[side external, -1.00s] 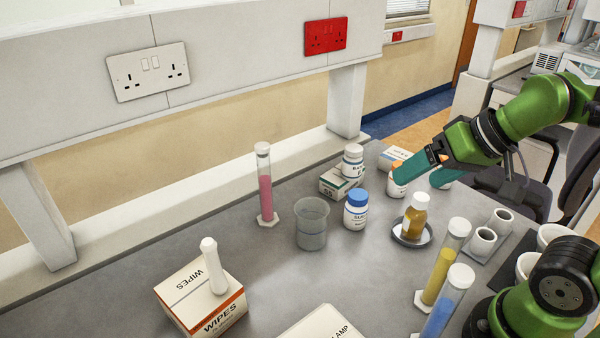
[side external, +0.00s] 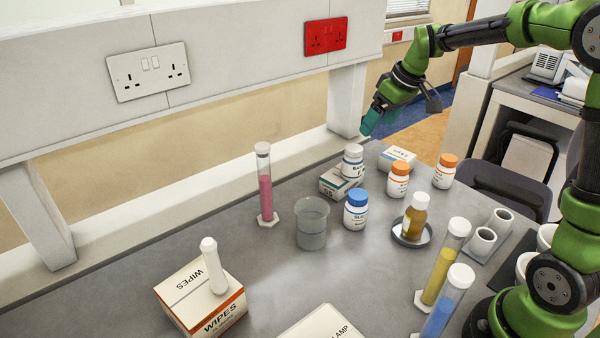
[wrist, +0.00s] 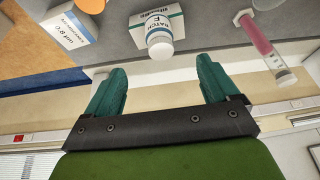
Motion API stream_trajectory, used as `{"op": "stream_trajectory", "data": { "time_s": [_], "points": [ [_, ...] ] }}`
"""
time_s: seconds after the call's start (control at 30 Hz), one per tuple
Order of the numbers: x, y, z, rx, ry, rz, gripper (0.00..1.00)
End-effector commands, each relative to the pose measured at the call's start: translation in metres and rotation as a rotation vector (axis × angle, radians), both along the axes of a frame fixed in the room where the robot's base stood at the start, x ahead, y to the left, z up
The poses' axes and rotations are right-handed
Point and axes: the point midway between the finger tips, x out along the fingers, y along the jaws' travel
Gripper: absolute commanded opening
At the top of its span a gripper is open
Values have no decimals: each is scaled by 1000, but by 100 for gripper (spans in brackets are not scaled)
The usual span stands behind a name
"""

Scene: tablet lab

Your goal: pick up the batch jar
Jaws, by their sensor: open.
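The batch jar (side external: 352,161) is a small white jar with a white lid. It appears to stand upright on a small white and green box (side external: 334,184) near the back of the bench. In the wrist view the jar (wrist: 159,44) shows "BATCH" on its label, upper middle, ahead of the gap between my fingers. My gripper (side external: 370,122) is above and behind the jar in the side view, apart from it. In the wrist view my gripper (wrist: 160,72) has its two teal fingers spread with nothing between them.
A blue-capped jar (side external: 356,210), a glass beaker (side external: 312,226) and a pink-filled cylinder (side external: 265,190) stand near the jar. Two orange-capped jars (side external: 398,181) (side external: 444,172) and a white carton (side external: 398,158) are to its right. A bench shelf post (side external: 347,103) rises close behind my gripper.

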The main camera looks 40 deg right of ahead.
Motion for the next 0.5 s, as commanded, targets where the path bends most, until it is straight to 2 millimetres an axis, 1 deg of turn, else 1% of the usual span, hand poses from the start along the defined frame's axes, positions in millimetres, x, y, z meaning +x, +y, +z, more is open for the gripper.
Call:
{"op": "stream_trajectory", "data": {
  "time_s": [0.03, 0.17, 0.27, 0.5],
  "points": [
    [2, 0, 6, -17, -12, 35, 88],
    [3, 1, -1, -30, -9, 79, 88],
    [8, 3, -16, -31, -6, 82, 88],
    [28, 6, -65, -30, -6, 80, 88]
  ]
}}
